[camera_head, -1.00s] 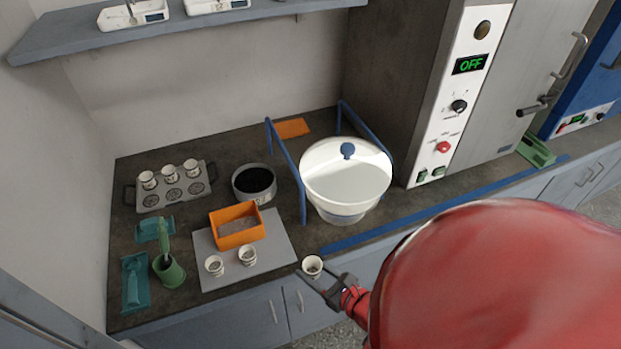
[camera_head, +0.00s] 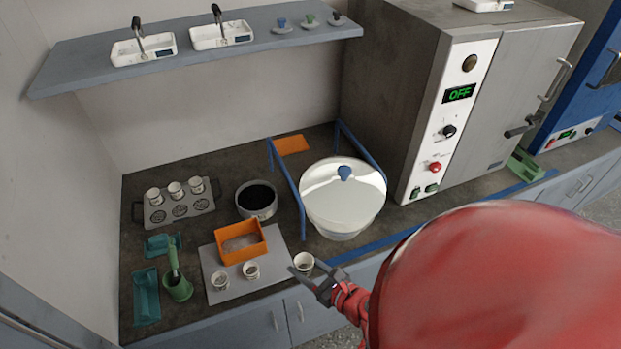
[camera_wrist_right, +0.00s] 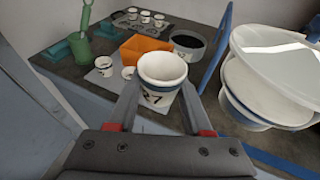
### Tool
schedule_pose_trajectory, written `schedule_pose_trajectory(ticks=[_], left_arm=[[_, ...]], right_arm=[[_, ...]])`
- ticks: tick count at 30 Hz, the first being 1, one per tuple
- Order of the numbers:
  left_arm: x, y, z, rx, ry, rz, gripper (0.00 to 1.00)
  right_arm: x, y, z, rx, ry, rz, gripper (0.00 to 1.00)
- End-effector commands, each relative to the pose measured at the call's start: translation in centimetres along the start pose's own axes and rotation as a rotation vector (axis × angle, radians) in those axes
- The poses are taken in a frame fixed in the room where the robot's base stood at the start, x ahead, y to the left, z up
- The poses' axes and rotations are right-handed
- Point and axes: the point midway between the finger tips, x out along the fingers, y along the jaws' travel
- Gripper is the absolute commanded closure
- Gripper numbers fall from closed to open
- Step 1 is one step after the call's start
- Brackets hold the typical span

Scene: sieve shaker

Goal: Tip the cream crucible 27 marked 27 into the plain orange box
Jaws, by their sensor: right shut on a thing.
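My right gripper (camera_head: 318,279) is shut on a cream crucible (camera_head: 304,263) at the counter's front edge, right of the grey mat. In the right wrist view the crucible (camera_wrist_right: 162,81) stands upright between the fingers (camera_wrist_right: 160,112), with a 7 readable in its dark marking. Its inside is only partly visible. The plain orange box (camera_head: 262,250) sits on the mat, left of and behind the crucible, with greyish material inside; it also shows in the right wrist view (camera_wrist_right: 133,53). My left gripper is not in view.
Two cream crucibles (camera_head: 251,271) stand on the grey mat (camera_head: 222,297) before the box. A white lidded bowl (camera_head: 345,210) between blue rails (camera_head: 286,190) stands to the right. A dark-filled round pan (camera_head: 256,213) is behind the box. A rack (camera_head: 157,215) holds several crucibles at left.

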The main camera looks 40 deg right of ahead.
Motion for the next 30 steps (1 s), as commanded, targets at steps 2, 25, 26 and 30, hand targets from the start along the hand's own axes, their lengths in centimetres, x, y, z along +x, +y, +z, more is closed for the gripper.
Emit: schedule_pose_trajectory(ticks=[2,25,26,30], left_arm=[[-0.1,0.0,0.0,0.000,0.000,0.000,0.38],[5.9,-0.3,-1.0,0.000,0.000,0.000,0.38],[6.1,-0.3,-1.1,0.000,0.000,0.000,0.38],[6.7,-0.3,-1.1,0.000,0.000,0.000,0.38]], right_arm=[[0.8,0.5,0.3,-0.002,-0.003,0.008,1.00],[8.5,2.3,3.0,0.000,0.000,0.005,1.00],[8.8,2.4,3.1,0.000,0.001,0.004,1.00],[10.3,2.6,3.5,-0.001,-0.002,0.005,1.00]])
